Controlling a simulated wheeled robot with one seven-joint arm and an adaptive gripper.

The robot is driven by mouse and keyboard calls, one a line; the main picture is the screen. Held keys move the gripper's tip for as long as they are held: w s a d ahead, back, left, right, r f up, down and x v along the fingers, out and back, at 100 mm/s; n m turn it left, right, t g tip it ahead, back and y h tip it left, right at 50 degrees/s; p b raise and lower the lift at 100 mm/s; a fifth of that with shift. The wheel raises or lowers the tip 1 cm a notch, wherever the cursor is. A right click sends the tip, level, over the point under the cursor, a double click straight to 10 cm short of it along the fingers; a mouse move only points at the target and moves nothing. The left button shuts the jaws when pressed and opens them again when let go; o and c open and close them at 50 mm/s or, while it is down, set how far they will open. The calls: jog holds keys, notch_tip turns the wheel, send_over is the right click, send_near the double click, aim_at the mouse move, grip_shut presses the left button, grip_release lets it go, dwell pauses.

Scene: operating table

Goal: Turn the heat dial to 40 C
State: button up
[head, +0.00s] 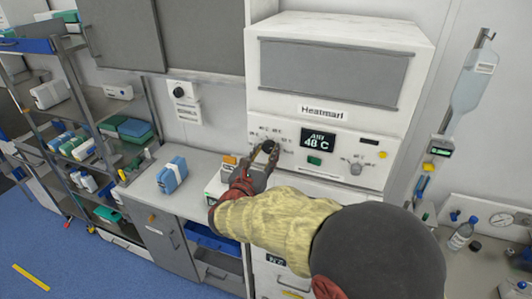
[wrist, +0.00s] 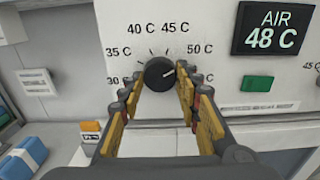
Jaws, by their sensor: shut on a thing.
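The black heat dial (wrist: 158,72) sits on the white front of the Heatmart cabinet, ringed by marks including 30 C, 35 C, 40 C, 45 C and 50 C. Its pale pointer line tilts up and right, roughly toward the 50 C side. In the head view the dial (head: 268,146) is partly hidden by my gripper (head: 264,153). In the wrist view my gripper (wrist: 159,82) has one finger on each side of the dial and is shut on it. The display (wrist: 276,28) reads AIR 48 C.
A green button (wrist: 257,83) lies below the display. A second, grey knob (head: 356,168) is farther right on the panel. Blue-and-white boxes (head: 171,175) stand on the counter at left. A drip stand with a bag (head: 472,85) is at right.

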jog(key=shift+r+p, duration=0.1)
jog(key=shift+p, duration=0.25)
jog(key=n+p, duration=0.2)
jog(key=n, duration=0.1)
jog(key=shift+r+p, duration=0.1)
jog(key=shift+p, duration=0.3)
jog(key=n+p, duration=0.3)
jog(key=n, duration=0.1)
jog(key=n+p, duration=0.4)
jog(key=p, duration=0.1)
jog(key=shift+n+p, duration=1.95)
jog(key=shift+n, duration=0.35)
jog(key=o, duration=1.2)
jog(key=shift+c, duration=0.2)
